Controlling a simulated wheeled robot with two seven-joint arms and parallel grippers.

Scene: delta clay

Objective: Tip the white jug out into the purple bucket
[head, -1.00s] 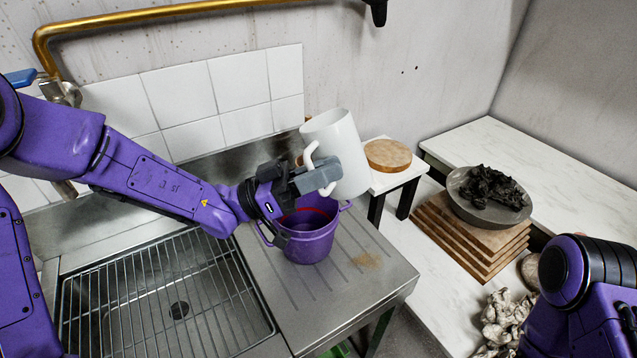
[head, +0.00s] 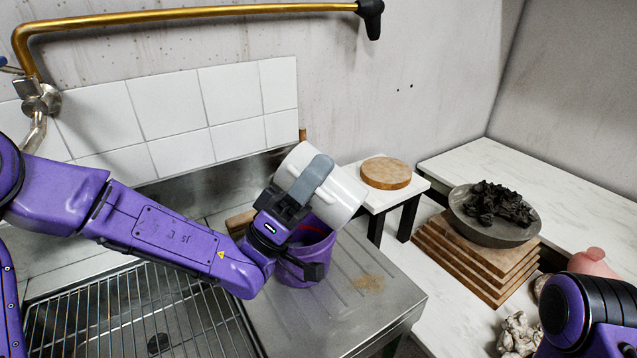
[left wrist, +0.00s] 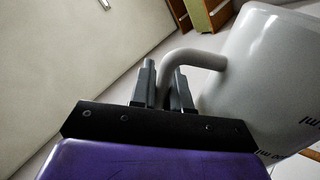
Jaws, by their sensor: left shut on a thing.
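The white jug (head: 342,198) is strongly tilted above the purple bucket (head: 306,270). My left gripper (head: 304,188) is shut on the jug's handle and holds it up. The left wrist view shows the handle (left wrist: 190,59) between the fingers (left wrist: 165,88), with the jug's pale body (left wrist: 262,75) at the right. The bucket stands on the ribbed metal drainboard, partly hidden by the gripper and jug; a red band shows inside it. I cannot see the jug's contents or any stream. My right gripper is outside the head view.
A wire-racked sink (head: 140,315) lies left of the bucket. A small white stand with a round wooden board (head: 386,173) is behind right. Stacked boards (head: 470,262) carry a grey bowl (head: 492,228) of dark lumps. A brass pipe (head: 190,10) runs above.

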